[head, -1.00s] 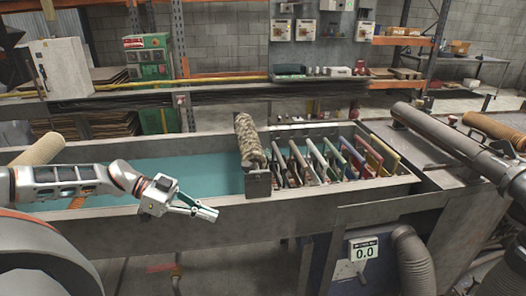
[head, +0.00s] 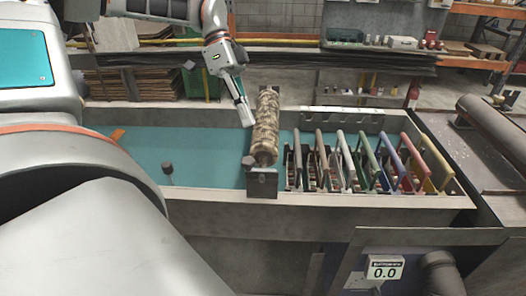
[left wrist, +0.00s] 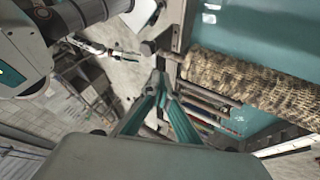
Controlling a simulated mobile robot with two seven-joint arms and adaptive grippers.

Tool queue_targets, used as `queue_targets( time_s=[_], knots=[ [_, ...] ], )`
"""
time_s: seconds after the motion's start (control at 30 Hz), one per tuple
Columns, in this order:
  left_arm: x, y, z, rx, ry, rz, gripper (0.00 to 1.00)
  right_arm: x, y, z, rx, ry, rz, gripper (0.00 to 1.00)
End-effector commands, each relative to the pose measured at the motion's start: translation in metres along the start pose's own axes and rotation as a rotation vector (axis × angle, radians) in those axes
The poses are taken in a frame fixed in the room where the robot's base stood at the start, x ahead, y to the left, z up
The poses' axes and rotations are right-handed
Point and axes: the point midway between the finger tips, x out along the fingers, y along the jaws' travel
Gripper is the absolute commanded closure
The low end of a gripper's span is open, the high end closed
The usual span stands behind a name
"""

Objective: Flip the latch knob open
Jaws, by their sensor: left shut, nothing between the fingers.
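A mottled mesh tube (head: 265,130) lies along its bracket (head: 262,184) above the teal tank. A small dark grey knob (head: 249,160) is by the tube's near end. In the left wrist view, a dark knob (left wrist: 148,47) shows just past the fingertips, by the tube's shaft end; I cannot tell if it is the same one. My left gripper (head: 247,122) is shut and empty, pointing down beside the tube's left side; its fingers (left wrist: 160,82) meet in the wrist view. A slim white-and-dark gripper, probably my right (left wrist: 98,49), shows small there; its jaws are unclear.
Several coloured plate frames (head: 345,160) stand in a row right of the tube. Another knob on a short post (head: 168,172) stands at the tank's near edge. The teal area left of the tube is mostly open.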

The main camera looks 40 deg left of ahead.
Motion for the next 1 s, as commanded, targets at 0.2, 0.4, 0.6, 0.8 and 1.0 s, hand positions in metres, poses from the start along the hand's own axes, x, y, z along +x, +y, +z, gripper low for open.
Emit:
queue_targets(
  time_s=[0.2,0.4,0.6,0.8,1.0],
  knots=[
    [0.014,0.000,0.000,0.002,0.001,0.003,1.00,0.000,0.001,-0.004,-0.001,0.006,0.001,0.60],
    [0.049,0.001,0.000,0.002,0.002,0.006,1.00,-0.001,0.003,-0.013,-0.001,0.018,0.004,0.60],
    [0.081,0.001,0.001,0.001,0.001,0.004,1.00,-0.002,0.004,-0.015,-0.001,0.021,0.004,0.60],
    [0.097,0.000,0.000,0.001,0.001,0.002,1.00,-0.002,0.004,-0.014,-0.002,0.018,0.004,0.60],
    [0.101,0.000,0.000,0.002,0.002,0.000,1.00,-0.002,0.003,-0.011,-0.002,0.012,0.004,0.60]
  ],
)
